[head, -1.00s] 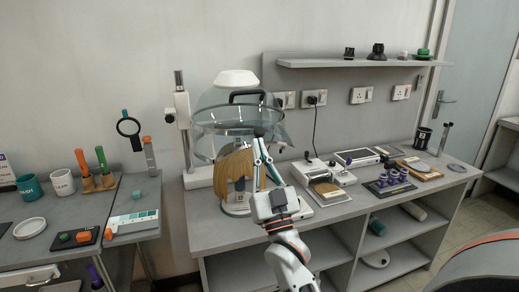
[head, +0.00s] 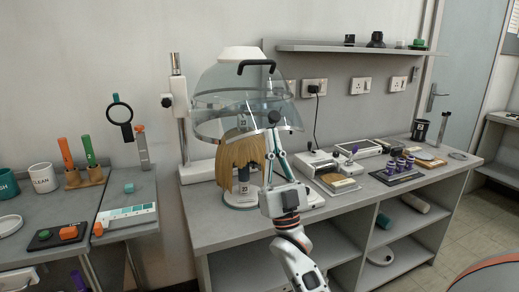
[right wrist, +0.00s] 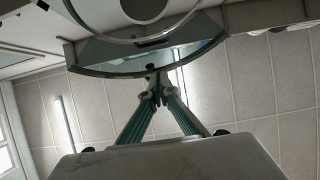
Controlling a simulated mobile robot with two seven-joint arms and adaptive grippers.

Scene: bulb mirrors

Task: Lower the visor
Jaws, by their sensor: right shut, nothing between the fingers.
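The visor (head: 222,104) is a clear curved shell with a black handle (head: 257,65) near its top. It belongs to a clear domed hood with a white cap (head: 240,53), mounted on a post (head: 179,110) above a stand with a blond wig (head: 240,156). My right gripper (head: 273,118) is shut and empty, its fingertips at the front right of the visor, below the handle. I cannot tell whether they touch the shell. In the right wrist view the closed fingertips (right wrist: 155,88) lie just below a curved rim. My left gripper is out of view.
The bench (head: 210,222) also carries a white device (head: 322,163) and a mat with purple pieces (head: 399,166) to the right. A wall shelf (head: 350,47) hangs at upper right. A magnifier (head: 119,110) stands on the left table.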

